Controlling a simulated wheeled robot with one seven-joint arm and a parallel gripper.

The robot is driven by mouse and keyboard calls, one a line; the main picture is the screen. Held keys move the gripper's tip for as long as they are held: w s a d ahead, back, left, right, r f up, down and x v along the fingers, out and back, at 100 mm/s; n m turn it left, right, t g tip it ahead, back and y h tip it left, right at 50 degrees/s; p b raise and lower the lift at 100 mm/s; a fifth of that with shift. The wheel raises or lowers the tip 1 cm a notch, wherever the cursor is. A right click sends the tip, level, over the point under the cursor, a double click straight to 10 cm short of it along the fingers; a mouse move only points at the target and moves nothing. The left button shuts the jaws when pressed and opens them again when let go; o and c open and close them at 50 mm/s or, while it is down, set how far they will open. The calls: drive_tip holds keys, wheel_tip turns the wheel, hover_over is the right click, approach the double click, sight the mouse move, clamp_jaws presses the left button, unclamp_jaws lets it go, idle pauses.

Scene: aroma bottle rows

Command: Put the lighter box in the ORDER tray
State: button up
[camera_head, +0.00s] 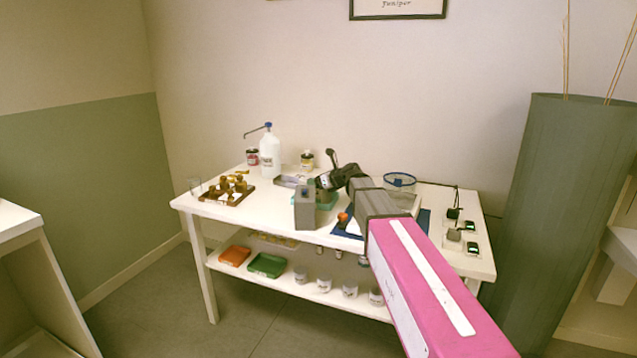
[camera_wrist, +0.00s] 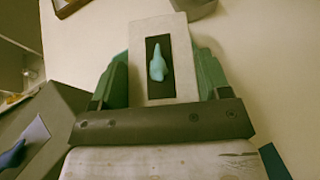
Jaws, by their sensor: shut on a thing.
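In the wrist view, my gripper (camera_wrist: 162,78) has green fingers on either side of a pale box (camera_wrist: 140,62) and is shut on it. The box has a dark panel with a teal shape on its face. A darker grey box with a blue mark (camera_wrist: 62,108) is at the left of that view. In the head view, a grey box (camera_head: 305,212) shows at the table's front, beside my wrist; I cannot tell which of the two it is. Most of my gripper is hard to make out there. I cannot read an ORDER label on any tray.
The white table (camera_head: 235,212) carries a wooden rack of brown bottles (camera_head: 228,197) at left, a white pump bottle (camera_head: 270,155), jars and a grey tray (camera_head: 290,181) behind. A blue mat (camera_head: 424,218) and small devices are at right. Orange (camera_head: 235,256) and green (camera_head: 267,265) trays sit on the lower shelf.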

drive_tip(key=o, duration=1.1)
drive_tip(key=v, duration=1.2)
drive_tip(key=shift+r, duration=0.1)
